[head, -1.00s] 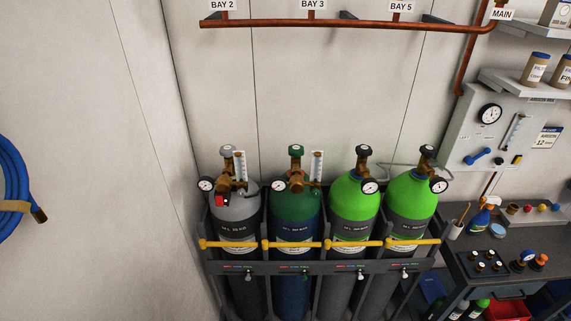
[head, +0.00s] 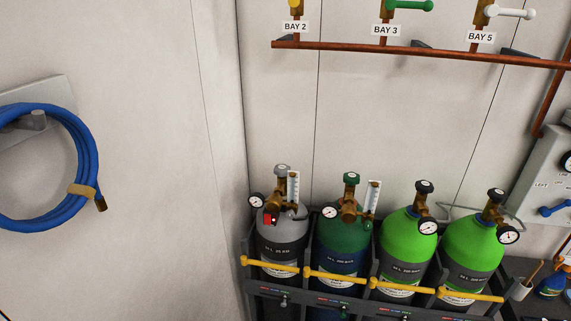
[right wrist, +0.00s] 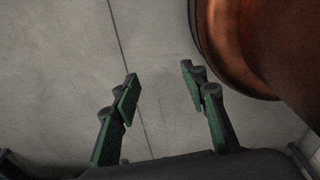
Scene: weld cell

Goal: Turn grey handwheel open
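The grey handwheel (head: 282,169) sits on top of the valve of the grey cylinder (head: 281,238), leftmost in the rack. A gauge (head: 257,201), a white flow tube (head: 293,188) and a small red tag or device (head: 270,218) are on that cylinder's brass fitting. Neither gripper shows in the head view. In the right wrist view my right gripper (right wrist: 158,84) is open, its green-and-black fingers apart with nothing between them. Copper-coloured metal (right wrist: 255,50), very close, fills the upper right there. My left gripper is not in any view.
A green-wheeled cylinder (head: 347,232) and two bright green cylinders (head: 410,232) with black handwheels stand to the right, behind yellow bars (head: 335,277). A copper pipe (head: 420,54) runs above. A blue hose coil (head: 60,210) hangs left. The wall between hose and rack is bare.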

